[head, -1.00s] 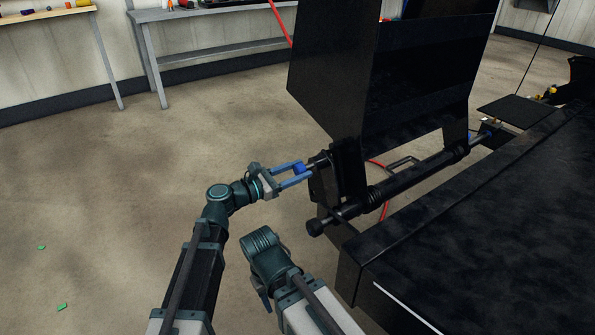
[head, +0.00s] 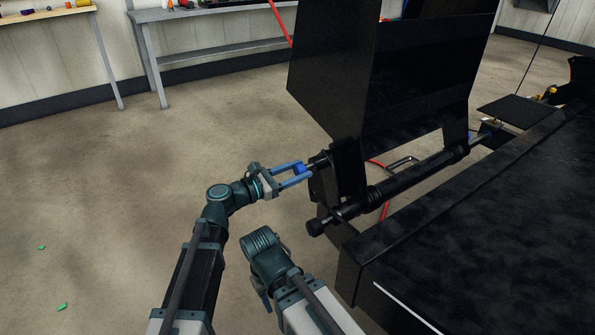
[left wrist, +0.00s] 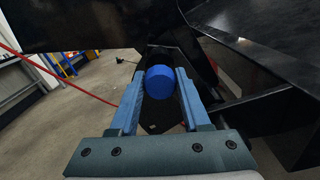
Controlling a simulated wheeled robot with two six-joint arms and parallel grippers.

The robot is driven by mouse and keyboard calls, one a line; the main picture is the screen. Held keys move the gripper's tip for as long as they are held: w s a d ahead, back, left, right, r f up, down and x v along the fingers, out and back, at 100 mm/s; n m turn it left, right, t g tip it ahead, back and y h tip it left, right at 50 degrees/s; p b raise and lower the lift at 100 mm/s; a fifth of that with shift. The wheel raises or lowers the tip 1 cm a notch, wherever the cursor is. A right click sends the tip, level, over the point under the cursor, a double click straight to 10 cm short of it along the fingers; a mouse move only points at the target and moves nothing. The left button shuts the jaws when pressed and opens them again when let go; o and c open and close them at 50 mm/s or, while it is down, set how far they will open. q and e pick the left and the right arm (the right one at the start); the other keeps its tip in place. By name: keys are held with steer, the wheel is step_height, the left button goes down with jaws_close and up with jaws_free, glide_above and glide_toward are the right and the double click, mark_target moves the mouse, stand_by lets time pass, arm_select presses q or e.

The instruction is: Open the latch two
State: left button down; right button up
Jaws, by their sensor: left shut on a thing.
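The latch ends in a round blue knob (left wrist: 160,80), seen between my finger pads in the left wrist view. In the head view the blue knob (head: 299,168) is at the near end of a dark rod that enters a black bracket (head: 345,175). My left gripper (head: 297,174) is shut on this knob, with one blue finger on each side of it; it also shows in the left wrist view (left wrist: 159,78). My right arm is folded at the lower middle of the head view, and its fingers are mostly hidden.
A tall black panel (head: 420,75) rises behind the bracket. A thick black bar (head: 400,183) runs from the bracket to the right. The black trailer deck (head: 490,220) fills the right side. Open floor (head: 100,190) lies to the left, with a workbench (head: 215,55) at the back.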

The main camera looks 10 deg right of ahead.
arm_select(q)
steer(key=v, duration=0.4)
steer(key=shift+c, duration=1.9)
jaws_free()
steer(key=v, duration=1.4)
